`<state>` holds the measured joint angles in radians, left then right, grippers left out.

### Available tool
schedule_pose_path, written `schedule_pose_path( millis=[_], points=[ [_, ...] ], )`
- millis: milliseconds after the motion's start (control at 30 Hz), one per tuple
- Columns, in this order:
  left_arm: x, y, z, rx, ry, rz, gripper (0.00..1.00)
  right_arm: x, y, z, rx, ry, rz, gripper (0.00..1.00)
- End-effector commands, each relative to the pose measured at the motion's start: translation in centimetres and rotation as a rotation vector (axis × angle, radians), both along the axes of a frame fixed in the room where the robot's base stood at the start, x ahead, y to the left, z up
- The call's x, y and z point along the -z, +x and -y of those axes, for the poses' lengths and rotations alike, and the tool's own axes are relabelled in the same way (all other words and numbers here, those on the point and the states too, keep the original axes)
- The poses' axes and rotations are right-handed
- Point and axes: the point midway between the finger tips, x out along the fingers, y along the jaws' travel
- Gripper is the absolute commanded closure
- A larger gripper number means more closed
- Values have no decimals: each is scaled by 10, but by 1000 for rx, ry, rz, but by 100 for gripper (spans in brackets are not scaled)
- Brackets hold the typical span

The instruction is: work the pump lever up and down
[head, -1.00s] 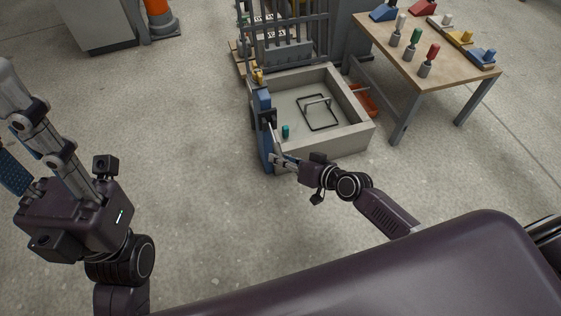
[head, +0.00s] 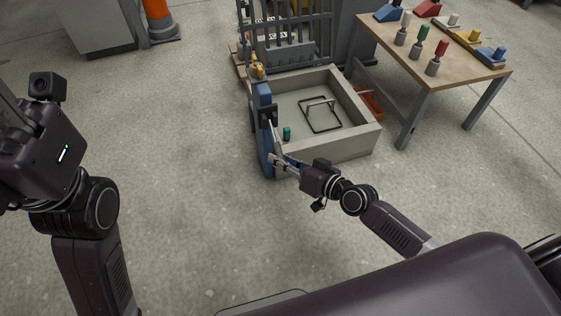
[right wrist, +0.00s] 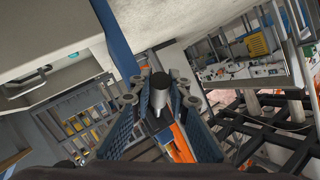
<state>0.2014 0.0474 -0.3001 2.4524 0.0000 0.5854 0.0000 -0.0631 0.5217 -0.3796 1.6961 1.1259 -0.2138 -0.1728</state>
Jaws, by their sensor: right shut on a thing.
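The blue pump post (head: 264,117) stands upright at the near left corner of a concrete basin, with a dark bracket on its side. My right gripper (head: 273,159) is low beside the post, at the near side of the basin. In the right wrist view its padded fingers close around the grey rounded end of the pump lever (right wrist: 158,92). The rest of the lever is mostly hidden behind the fingers. My left arm is at the left edge of the head view; its fingertips are cut off by the frame.
The concrete basin (head: 359,141) holds a dark wire frame (head: 320,114) and a small teal object (head: 287,133). A wooden table (head: 437,73) with coloured items stands at the right. Metal railings (head: 300,30) rise behind the basin. The floor on the left is open.

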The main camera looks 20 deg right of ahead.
Motion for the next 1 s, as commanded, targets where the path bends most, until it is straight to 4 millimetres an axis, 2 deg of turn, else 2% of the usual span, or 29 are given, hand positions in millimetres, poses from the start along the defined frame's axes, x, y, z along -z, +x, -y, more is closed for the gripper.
schedule_pose_path(
  millis=[400, 433, 600, 867, 1000],
  points=[
    [0, -1, 0, 0, 0, 4, 66, 3, 0, 1, 0, -4, 0, 100],
    [0, -1, 0, 0, 0, 4, 66, 3, -1, 1, 0, -4, 0, 82],
    [0, -1, 0, 0, 0, 4, 66, 2, 0, 1, 0, -3, 1, 66],
    [0, -1, 0, -1, 0, 2, 66, 1, 0, 1, 1, -2, 1, 66],
    [0, -1, 0, -1, 0, 2, 66, -1, -9, 6, 0, -4, 2, 66]
  ],
)
